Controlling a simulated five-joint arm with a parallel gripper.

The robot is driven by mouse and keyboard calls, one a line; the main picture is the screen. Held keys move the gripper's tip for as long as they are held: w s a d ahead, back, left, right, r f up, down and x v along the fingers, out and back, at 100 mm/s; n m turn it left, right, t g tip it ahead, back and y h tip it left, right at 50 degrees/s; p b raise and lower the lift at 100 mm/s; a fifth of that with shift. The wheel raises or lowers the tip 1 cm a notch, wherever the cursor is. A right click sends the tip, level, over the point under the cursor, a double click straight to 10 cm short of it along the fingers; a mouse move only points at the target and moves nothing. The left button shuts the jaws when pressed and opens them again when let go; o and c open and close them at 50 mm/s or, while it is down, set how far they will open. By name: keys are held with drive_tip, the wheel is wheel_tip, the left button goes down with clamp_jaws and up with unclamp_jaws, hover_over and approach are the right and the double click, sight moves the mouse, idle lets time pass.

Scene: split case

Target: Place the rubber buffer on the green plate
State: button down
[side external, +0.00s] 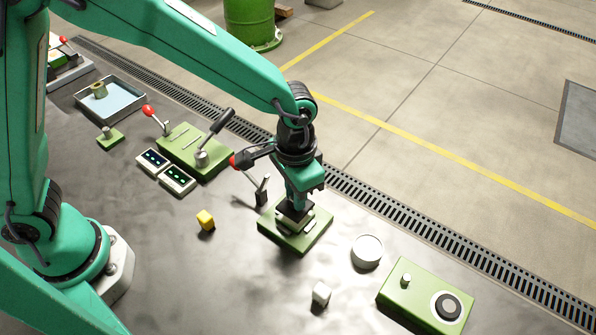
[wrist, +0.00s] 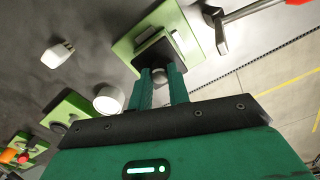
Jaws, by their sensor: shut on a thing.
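My gripper (side external: 296,203) points down over a green plate (side external: 318,236) in the middle of the bench. It is shut on a dark, flat, square-edged piece with a grey knob between the fingers, which looks like the rubber buffer (side external: 290,211). In the wrist view my gripper (wrist: 160,78) has its fingers on either side of the knob, and the dark buffer (wrist: 150,58) lies over the green plate (wrist: 126,46). Pale blocks show on the plate beside the dark piece. I cannot tell whether the buffer touches the plate; its underside is hidden.
A lever (side external: 263,192) stands close by the plate's left corner. A white round container (side external: 367,251), a white block (side external: 321,293) and a green base with a black disc (side external: 420,290) are to the right.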

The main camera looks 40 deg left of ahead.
drive_tip(key=shift+f, duration=1.1)
drive_tip(key=shift+f, duration=0.15)
drive_tip(key=c, duration=1.3)
unclamp_jaws()
wheel_tip(320, 180, up, 12)
drive_tip(key=shift+r, duration=0.2)
